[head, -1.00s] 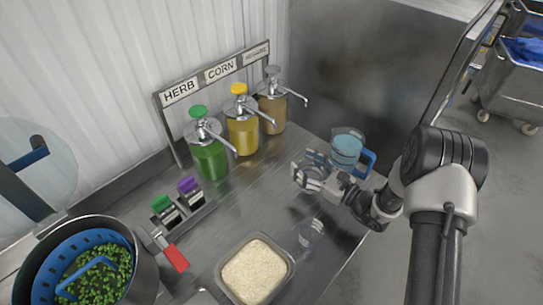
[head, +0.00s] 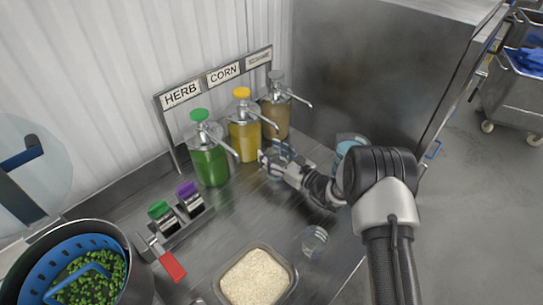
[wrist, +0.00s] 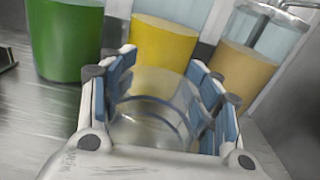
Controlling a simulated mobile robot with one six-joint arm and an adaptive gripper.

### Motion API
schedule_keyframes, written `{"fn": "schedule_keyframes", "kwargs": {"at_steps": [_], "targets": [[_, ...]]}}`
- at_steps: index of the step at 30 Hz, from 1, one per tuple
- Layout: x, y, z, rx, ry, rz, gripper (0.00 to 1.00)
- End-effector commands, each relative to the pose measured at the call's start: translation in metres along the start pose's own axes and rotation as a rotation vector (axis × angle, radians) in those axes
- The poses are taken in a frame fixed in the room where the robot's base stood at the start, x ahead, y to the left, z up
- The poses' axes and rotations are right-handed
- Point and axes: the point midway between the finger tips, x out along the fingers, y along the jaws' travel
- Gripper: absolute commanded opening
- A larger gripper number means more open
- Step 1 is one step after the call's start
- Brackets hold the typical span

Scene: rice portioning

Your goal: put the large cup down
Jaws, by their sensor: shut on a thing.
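The large cup (wrist: 158,112) is clear and see-through, and in the wrist view it sits between the blue-padded fingers. My gripper (wrist: 163,72) is shut on it. In the head view my gripper (head: 272,160) is in front of the yellow and tan pump jars, and the cup there is small and partly hidden by the fingers. I cannot tell whether its base touches the steel counter (head: 215,240). A smaller clear cup (head: 315,240) stands on the counter nearer the front edge.
Green (head: 208,165), yellow (head: 243,140) and tan (head: 276,118) pump jars stand close behind my gripper, spouts reaching forward. A rice tray (head: 292,283) is at the front. A blue pitcher (head: 345,147) is partly behind my arm. Counter between jars and tray is clear.

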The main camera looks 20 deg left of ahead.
Motion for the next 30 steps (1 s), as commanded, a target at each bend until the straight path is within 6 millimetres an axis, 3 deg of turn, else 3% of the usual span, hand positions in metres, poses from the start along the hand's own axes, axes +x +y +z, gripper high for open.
{"fn": "schedule_keyframes", "kwargs": {"at_steps": [12,13,23,30], "targets": [[0.0001,-0.0005,-0.0075,-0.003,-0.004,-0.001,0.32],[0.0001,-0.0004,-0.0077,-0.003,-0.003,-0.001,0.56],[0.0,-0.0005,-0.0064,-0.003,-0.003,0.0,0.78],[0.0,-0.0005,-0.0064,-0.003,-0.003,0.0,0.78]]}}
